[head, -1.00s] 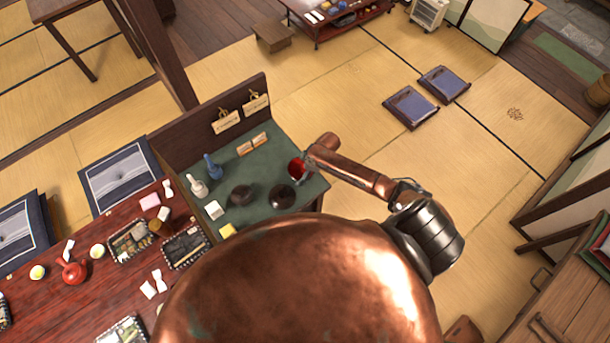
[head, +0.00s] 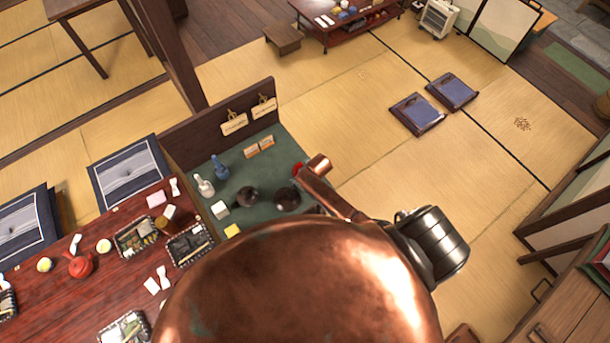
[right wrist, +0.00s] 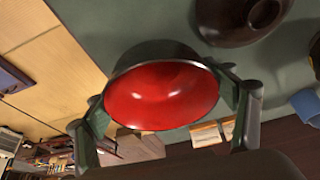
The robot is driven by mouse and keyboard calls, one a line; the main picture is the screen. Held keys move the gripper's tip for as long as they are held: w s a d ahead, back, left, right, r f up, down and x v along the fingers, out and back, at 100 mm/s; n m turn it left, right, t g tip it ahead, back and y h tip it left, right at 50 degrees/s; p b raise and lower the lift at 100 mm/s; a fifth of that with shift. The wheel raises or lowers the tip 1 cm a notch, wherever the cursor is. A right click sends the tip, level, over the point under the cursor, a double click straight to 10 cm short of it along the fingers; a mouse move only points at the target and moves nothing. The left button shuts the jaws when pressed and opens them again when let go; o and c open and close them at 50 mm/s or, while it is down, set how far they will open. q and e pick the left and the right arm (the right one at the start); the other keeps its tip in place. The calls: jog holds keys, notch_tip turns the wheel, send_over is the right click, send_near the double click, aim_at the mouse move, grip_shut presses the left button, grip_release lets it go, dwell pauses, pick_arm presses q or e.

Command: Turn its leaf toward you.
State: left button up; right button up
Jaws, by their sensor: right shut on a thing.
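A bowl (right wrist: 165,95) with a dark outside and glossy red inside fills the middle of the right wrist view, its red mouth facing the camera. My right gripper (right wrist: 168,112) is shut on it, one finger on each side. In the head view only a sliver of the red bowl (head: 296,168) shows beside my right arm, over the right edge of the green counter (head: 262,172). No leaf shows on the visible surfaces; the rest of the outside is hidden. My left gripper is not in view.
Two dark round pieces (head: 247,196) (head: 288,199) stand on the counter near the held bowl. A wooden back panel (head: 200,132) with hanging signs edges the counter.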

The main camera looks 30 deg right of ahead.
jog(key=m+h+b, duration=0.1)
jog(key=m+b, duration=0.1)
jog(key=m, duration=0.1)
jog(key=shift+f, duration=0.15)
jog(key=shift+m+h+b, duration=0.4)
jog(key=shift+m+b, duration=0.5)
jog(key=shift+m, duration=0.1)
jog(key=shift+a+m+g, duration=0.2)
jog(key=shift+m+g, duration=0.1)
jog(key=shift+m, duration=0.3)
jog(key=shift+m+h, duration=0.4)
jog(key=shift+m, duration=0.4)
jog(key=m, duration=0.2)
jog(key=m+g+h+b, duration=0.1)
jog(key=m, duration=0.1)
jog(key=shift+w+m+g+b, duration=0.1)
jog(key=shift+m+g+b, duration=0.2)
jog(key=shift+d+f+h, duration=0.15)
jog(key=shift+d+h, duration=0.05)
jog(key=shift+h, duration=0.1)
jog(key=shift+f+b, duration=0.35)
jog(key=shift+f, duration=0.05)
jog(key=shift+f, duration=0.3)
jog(key=o, duration=1.3)
